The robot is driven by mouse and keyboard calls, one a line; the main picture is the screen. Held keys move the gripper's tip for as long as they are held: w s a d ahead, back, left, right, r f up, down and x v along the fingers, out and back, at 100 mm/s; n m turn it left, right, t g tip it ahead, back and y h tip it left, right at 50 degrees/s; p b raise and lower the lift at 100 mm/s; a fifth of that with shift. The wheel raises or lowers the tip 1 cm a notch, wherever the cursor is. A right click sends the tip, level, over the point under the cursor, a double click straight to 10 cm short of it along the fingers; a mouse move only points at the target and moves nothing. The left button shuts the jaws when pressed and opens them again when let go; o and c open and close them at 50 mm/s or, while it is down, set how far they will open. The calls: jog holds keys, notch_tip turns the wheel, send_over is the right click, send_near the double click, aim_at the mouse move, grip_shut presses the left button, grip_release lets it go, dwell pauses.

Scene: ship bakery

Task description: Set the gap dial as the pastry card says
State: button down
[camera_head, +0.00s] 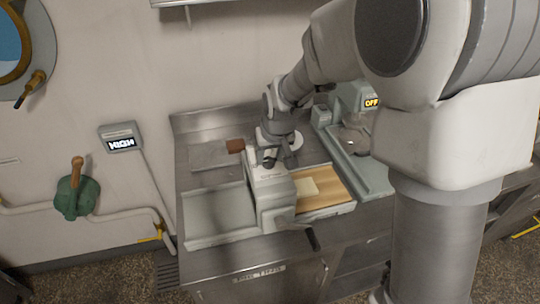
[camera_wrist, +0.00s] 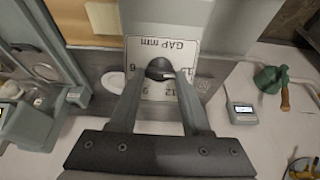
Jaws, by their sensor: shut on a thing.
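The gap dial plate (camera_wrist: 180,48) is white, reads "GAP mm" and carries numbers including 6, 9 and 12. Its dark round knob (camera_wrist: 159,66) sits between the fingertips of my gripper (camera_wrist: 161,74), which is shut on it. The knob's pointer mark is too small to read. In the head view, my gripper (camera_head: 268,157) is at the top of the grey sheeter's middle housing (camera_head: 270,195), and the knob is largely hidden there. A pale dough sheet (camera_head: 307,187) lies on the wooden board (camera_head: 325,180) right of the housing. I cannot make out a pastry card.
The sheeter's empty left bed (camera_head: 215,210) rests on the steel counter (camera_head: 195,165). A black lever (camera_head: 312,238) sticks out in front. A machine reading OFF (camera_head: 370,101) stands behind right. A wall display reads HIGH (camera_head: 121,143), above a green valve (camera_head: 73,195).

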jog(key=m+b, duration=0.1)
jog(key=m, duration=0.1)
jog(key=m+b, duration=0.1)
jog(key=m, duration=0.2)
jog(key=shift+d+f+y+b, duration=0.1)
jog(key=shift+d+y+b, duration=0.1)
jog(key=shift+y+b, duration=0.2)
jog(key=m+b, duration=0.1)
jog(key=m, duration=0.5)
jog(key=shift+d+y, duration=0.1)
jog(key=shift+y, duration=0.2)
jog(key=shift+c, duration=1.8)
grip_release()
jog(key=v, duration=1.7)
jog(key=shift+s+d+p, duration=0.2)
jog(key=shift+s+p, duration=0.1)
